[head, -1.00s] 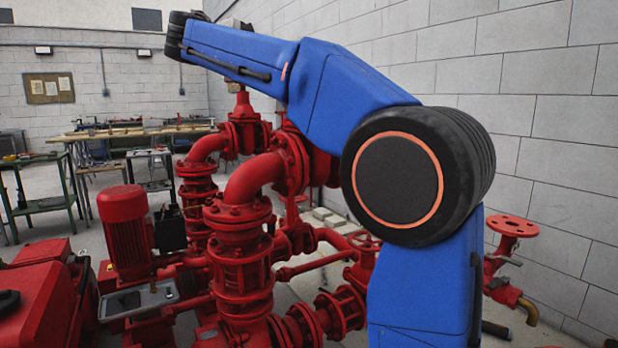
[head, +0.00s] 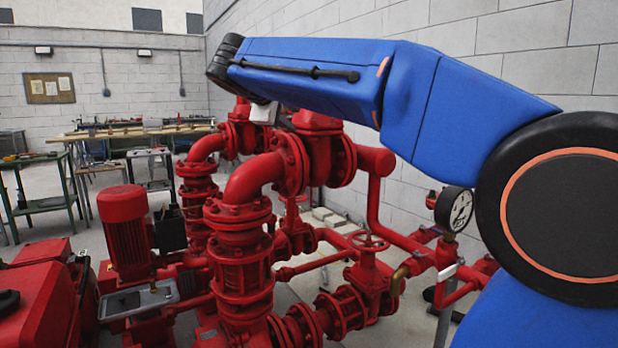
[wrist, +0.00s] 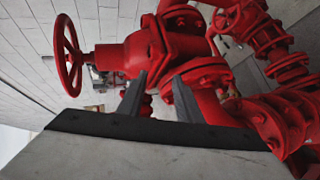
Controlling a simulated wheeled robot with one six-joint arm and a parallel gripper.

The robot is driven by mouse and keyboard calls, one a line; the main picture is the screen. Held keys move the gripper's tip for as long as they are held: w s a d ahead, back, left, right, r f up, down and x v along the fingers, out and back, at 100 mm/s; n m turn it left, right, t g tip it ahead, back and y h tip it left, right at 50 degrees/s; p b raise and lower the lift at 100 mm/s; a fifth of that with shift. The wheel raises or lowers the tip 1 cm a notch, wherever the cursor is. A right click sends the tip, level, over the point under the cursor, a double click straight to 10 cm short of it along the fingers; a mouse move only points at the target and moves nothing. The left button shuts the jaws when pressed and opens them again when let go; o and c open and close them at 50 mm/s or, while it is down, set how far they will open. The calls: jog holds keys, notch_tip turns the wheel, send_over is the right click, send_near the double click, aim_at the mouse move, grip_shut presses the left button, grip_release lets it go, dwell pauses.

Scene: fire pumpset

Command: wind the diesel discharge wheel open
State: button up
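A large red handwheel (wrist: 68,55) on a stem stands at the left of the wrist view, joined to a big red valve body (wrist: 150,52). In the head view a small red handwheel (head: 368,241) sits on a low valve; the large wheel is not visible there, and I cannot tell which wheel is the diesel discharge one. My gripper (wrist: 158,78) is open, its two dark fingers apart in front of the valve body. It touches neither wheel. In the head view my arm mostly hides it.
Red pipework (head: 240,250) with flanges fills the middle of the head view. A pressure gauge (head: 453,209) stands at the right near my arm. A red motor (head: 126,230) is at the left. A grey block wall (head: 500,50) bounds the right side.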

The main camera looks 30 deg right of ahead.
jog(key=s+f+m+g+y, duration=0.1)
jog(key=s+f+y, duration=0.2)
jog(key=s+f, duration=0.7)
notch_tip(320, 180, down, 4)
jog(key=shift+r+m+g, duration=0.1)
jog(key=shift+m+g, duration=0.2)
jog(key=shift+g, duration=0.1)
jog(key=shift+c, duration=0.3)
